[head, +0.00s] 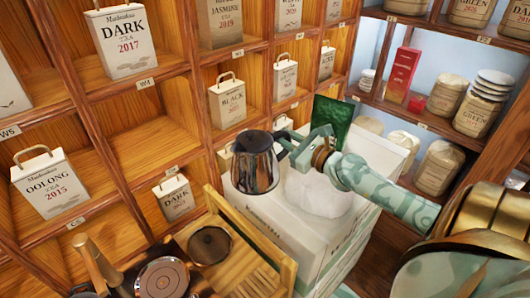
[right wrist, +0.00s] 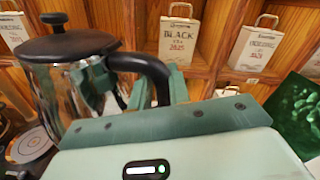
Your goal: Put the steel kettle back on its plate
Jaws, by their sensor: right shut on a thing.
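The steel kettle (head: 255,168), shiny with a dark lid and black handle, is held roughly upright in the air in front of a pale block of packages. My right gripper (head: 292,147) is shut on its handle; in the right wrist view the jaws close around the black handle of the kettle (right wrist: 75,85). A round dark plate with a paler ringed top (head: 162,279) sits low at the left, apart from the kettle; it seems to be the kettle's plate, and a ringed disc (right wrist: 30,146) shows below the kettle in the wrist view. My left gripper is out of view.
Wooden handles (head: 97,262) rise at the plate's left. Shelves of labelled tea bags stand behind. A green packet (head: 333,117) is near my right arm.

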